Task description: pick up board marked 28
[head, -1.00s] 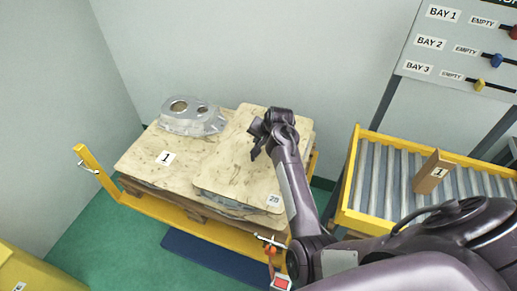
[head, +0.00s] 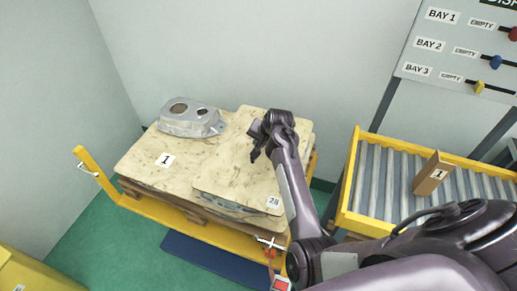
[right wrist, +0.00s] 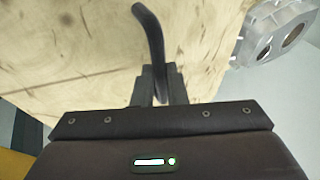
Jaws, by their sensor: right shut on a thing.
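The board marked 28 (head: 225,170) is a pale wooden sheet with rounded corners. It lies over the right part of the pallet's load in the head view, its label near the front right corner. Grey metal shows under its front edge. My right gripper (head: 259,141) is over the board's upper middle. In the right wrist view the right gripper (right wrist: 160,85) is shut on a dark curved handle (right wrist: 149,35) standing against the board's face (right wrist: 80,50). Whether the board is lifted clear of what lies under it, I cannot tell. My left gripper is not in view.
A lower board marked 1 (head: 140,163) lies on the pallet, with an aluminium casting (head: 190,121) at its back. It also shows in the right wrist view (right wrist: 277,30). A yellow roller conveyor (head: 350,205) carrying a block marked 1 (head: 432,175) stands right. Walls are behind and left.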

